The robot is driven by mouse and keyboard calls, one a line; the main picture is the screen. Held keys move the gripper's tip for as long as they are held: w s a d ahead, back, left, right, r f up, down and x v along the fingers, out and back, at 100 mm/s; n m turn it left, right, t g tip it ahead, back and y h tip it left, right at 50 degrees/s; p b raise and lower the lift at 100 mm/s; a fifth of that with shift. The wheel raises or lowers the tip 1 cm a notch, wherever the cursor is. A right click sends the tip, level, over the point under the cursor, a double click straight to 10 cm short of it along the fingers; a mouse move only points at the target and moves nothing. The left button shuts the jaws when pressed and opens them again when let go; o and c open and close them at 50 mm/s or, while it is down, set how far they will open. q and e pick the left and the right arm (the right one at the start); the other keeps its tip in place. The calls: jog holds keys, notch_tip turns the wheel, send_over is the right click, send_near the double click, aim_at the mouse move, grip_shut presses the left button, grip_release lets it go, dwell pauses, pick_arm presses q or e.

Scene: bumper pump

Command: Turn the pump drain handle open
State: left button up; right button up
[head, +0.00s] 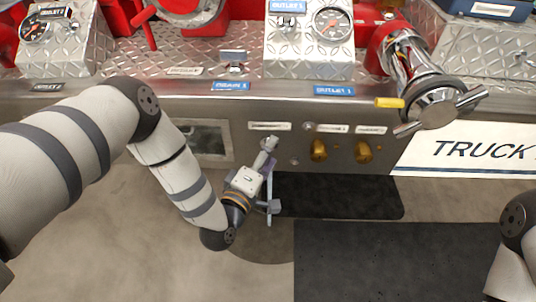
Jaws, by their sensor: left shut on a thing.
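My left arm reaches in from the left, and my left gripper (270,180) is at the front of the steel panel, below a small white label. It is shut on a small grey handle (269,144), which I take to be the pump drain handle. The gripper and wrist partly hide the handle, so its exact angle is hard to tell. The label's text is too small to read. My right gripper is out of view; only part of my right arm shows at the right edge.
Two brass knobs (319,150) sit on the panel to the right of the gripper. A large capped pipe (437,103) with handles juts out at the upper right. Gauges and blue-labelled levers line the diamond-plate top. Dark mats (420,262) lie on the open floor below.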

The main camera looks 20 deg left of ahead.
pick_arm(q)
jog(key=shift+f+n+t+b, duration=0.15)
jog(key=shift+n+t+b, duration=0.3)
jog(key=shift+n, duration=0.45)
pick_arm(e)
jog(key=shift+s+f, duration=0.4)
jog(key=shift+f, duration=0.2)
pick_arm(q)
jog(key=o, duration=1.2)
jog(key=shift+c, duration=0.2)
jog(key=shift+s, duration=0.1)
jog(key=s+a, duration=0.1)
jog(key=s, duration=1.1)
jog(key=shift+a, duration=0.15)
jog(key=shift+w, duration=0.1)
